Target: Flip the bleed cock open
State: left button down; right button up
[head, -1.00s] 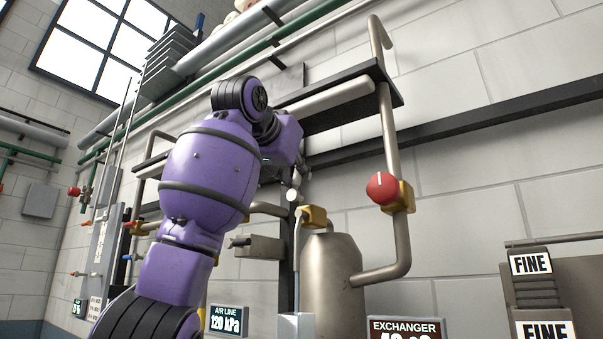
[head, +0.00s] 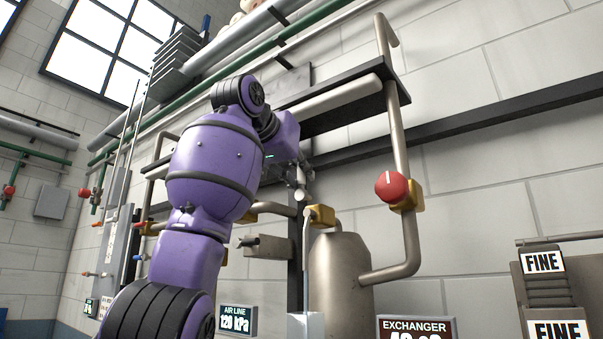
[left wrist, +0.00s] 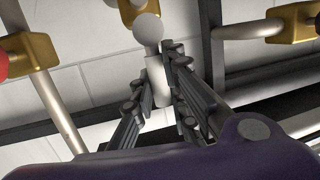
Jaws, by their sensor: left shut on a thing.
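My left gripper (head: 301,180) is raised at the wall pipework, mostly hidden behind my purple forearm in the head view. In the left wrist view, my left gripper (left wrist: 155,98) has its dark fingers shut on a pale, short handle (left wrist: 158,78) with a round ball end (left wrist: 148,29). This appears to be the lever of the bleed cock. A brass valve body (left wrist: 132,8) shows just beyond the ball. In the head view, a brass valve (head: 321,215) sits above the metal vessel, just right of the gripper. My right gripper is not in view.
A red round knob (head: 391,187) sits on a brass fitting on the pipe to the right. A dark shelf (head: 340,107) runs above the hand. The steel vessel (head: 341,275) stands below, with the exchanger display (head: 416,328) in front.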

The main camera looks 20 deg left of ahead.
pick_arm(q)
jog(key=c, duration=1.7)
grip_release()
jog(key=shift+s+r, duration=0.1)
jog(key=shift+s, duration=0.05)
jog(key=shift+c, duration=0.2)
jog(key=v, duration=1.2)
